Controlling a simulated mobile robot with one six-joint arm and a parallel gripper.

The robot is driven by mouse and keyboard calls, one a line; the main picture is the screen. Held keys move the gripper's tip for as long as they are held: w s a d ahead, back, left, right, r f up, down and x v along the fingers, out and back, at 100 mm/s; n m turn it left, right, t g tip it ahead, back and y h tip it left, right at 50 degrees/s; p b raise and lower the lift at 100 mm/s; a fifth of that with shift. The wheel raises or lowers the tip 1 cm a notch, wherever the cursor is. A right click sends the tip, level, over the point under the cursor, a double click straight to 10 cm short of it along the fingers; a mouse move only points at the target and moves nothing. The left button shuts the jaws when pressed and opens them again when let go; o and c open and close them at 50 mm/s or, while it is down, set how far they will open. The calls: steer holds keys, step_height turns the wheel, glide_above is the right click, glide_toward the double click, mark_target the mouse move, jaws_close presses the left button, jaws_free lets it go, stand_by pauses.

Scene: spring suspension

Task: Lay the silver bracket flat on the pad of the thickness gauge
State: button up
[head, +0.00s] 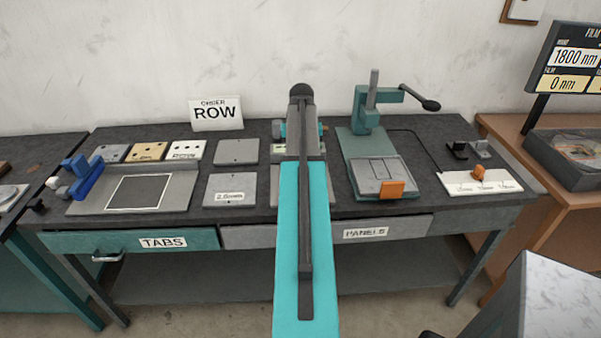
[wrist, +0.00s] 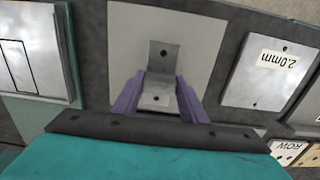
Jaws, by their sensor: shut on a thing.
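The silver bracket (wrist: 163,57) is a small bent piece with a hole in each of its two faces. In the wrist view it sits between the purple fingers of my gripper (wrist: 160,80), which is shut on it. Behind it in that view lies a light grey square plate (wrist: 125,40); I cannot tell whether the bracket touches it, nor whether it is the gauge's pad. In the head view my teal arm hides the gripper and bracket. A grey and teal device (head: 281,157) with a small label, possibly the thickness gauge, is mostly hidden behind the arm.
A teal lever press (head: 372,115) stands to the right on the dark bench. Left of my arm lie a plate labelled 2.0mm (head: 222,186) and a plain plate (head: 237,151). A blue clamp (head: 88,178) and a framed grey tray (head: 185,190) are farther left.

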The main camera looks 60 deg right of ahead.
steer(key=shift+f+b, duration=1.25)
steer(key=shift+f, duration=0.5)
steer(key=shift+f, duration=0.1)
steer(key=o, duration=1.2)
steer(key=shift+r+p, duration=3.9)
steer(key=shift+r, duration=2.25)
steer(key=shift+f, duration=0.1)
